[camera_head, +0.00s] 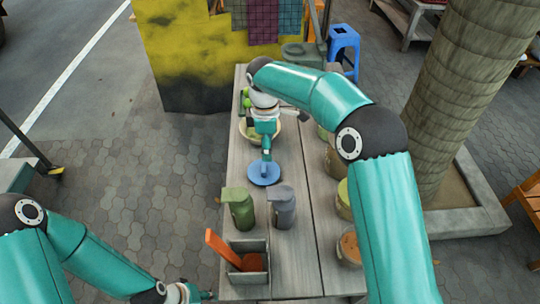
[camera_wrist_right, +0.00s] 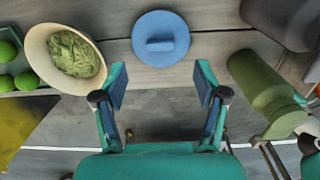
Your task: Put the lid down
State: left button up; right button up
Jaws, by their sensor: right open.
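The lid (camera_head: 259,180) is a flat blue disc that lies on the wooden table, handle side up. In the right wrist view the lid (camera_wrist_right: 160,25) shows with its short bar handle (camera_wrist_right: 160,46), beyond my fingertips. My right gripper (camera_head: 266,154) is over the lid in the head view, where it hides part of it. In the wrist view my right gripper (camera_wrist_right: 161,82) has its fingers spread with nothing between them. My left gripper (camera_head: 199,294) is low at the bottom left, off the table's left side; its fingers are too small to read.
A cream bowl of green food (camera_wrist_right: 75,52) stands near the lid, with green fruits (camera_wrist_right: 8,52) beside it. A green bottle (camera_head: 239,209), a grey bottle (camera_head: 281,208) and a grey box (camera_head: 249,273) with an orange tool are nearer me. Jars (camera_head: 345,200) line the right side.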

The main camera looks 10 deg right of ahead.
notch_tip(320, 180, up, 2)
jog(key=shift+r, duration=0.15)
dwell(0.5)
